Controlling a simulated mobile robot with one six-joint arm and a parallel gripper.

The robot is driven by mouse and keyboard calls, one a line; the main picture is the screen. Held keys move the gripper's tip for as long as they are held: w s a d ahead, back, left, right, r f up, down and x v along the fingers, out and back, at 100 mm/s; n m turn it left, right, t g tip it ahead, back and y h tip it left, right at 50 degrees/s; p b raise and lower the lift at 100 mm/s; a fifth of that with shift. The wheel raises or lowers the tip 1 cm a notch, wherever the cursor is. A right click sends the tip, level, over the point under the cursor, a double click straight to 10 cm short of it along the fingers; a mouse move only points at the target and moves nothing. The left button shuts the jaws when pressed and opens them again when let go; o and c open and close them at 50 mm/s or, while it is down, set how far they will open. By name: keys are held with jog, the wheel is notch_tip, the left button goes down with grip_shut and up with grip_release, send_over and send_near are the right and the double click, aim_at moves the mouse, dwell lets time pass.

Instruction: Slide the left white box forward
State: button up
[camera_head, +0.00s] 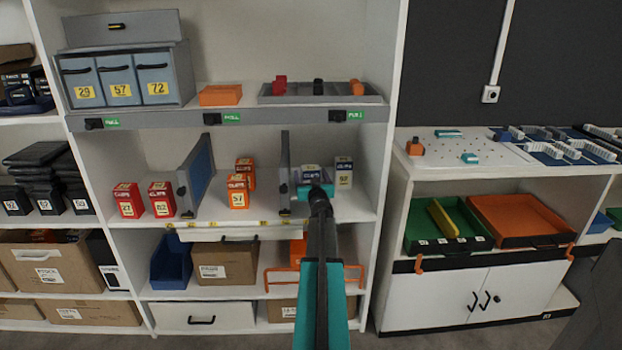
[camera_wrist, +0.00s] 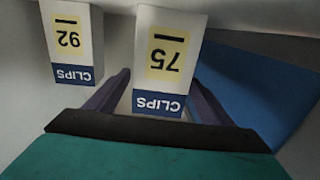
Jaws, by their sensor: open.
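The left white box (camera_head: 311,172) stands on the middle shelf, its lower part hidden by my gripper (camera_head: 316,188). In the wrist view, which is upside down, this white clips box (camera_wrist: 168,60) carries the number 75 and a blue band. My gripper (camera_wrist: 158,88) is open, with one dark finger on each side of the box's near end. I cannot tell whether either finger touches it. The other white box (camera_head: 344,173) stands to the right, apart from it; in the wrist view, this box (camera_wrist: 72,40) reads 92.
A grey-blue divider (camera_head: 285,172) stands just left of the left white box, and the shelf's side wall (camera_head: 385,150) is on the right. Red boxes (camera_head: 130,200) and orange boxes (camera_head: 238,191) stand farther left. The upper shelf (camera_head: 230,115) is overhead.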

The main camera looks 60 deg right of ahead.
dwell(0.3)
jog(key=c, duration=1.3)
jog(key=shift+a, duration=0.15)
